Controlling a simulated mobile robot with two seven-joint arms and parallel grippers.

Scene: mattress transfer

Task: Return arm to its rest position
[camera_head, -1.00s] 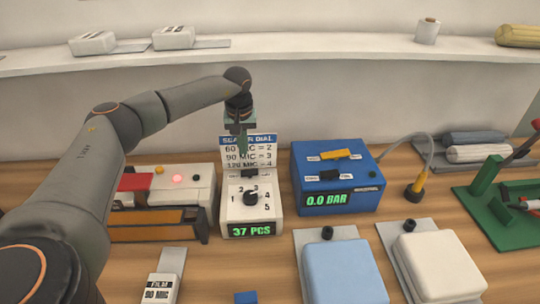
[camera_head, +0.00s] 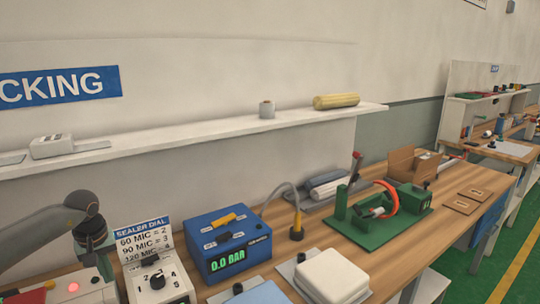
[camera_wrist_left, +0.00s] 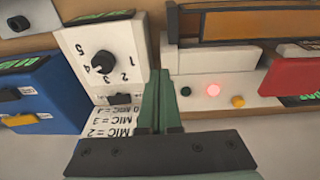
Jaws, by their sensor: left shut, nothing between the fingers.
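My left arm (camera_head: 45,235) comes in from the left edge of the head view, its wrist bent down in front of the wall. My left gripper (camera_head: 104,264) hangs beside the sealer dial unit (camera_head: 160,282). In the left wrist view, the green fingers of my left gripper (camera_wrist_left: 155,100) are together with nothing between them. They point between the white dial box (camera_wrist_left: 110,38) and the white unit with a lit red lamp (camera_wrist_left: 205,75). My right gripper is in neither view.
A blue box reading 0.0 BAR (camera_head: 228,240) stands right of the dial. White (camera_head: 333,275) and blue (camera_head: 262,295) pads lie in front. A green fixture (camera_head: 385,225) stands further right. A wall shelf (camera_head: 200,134) runs above the bench (camera_head: 445,197).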

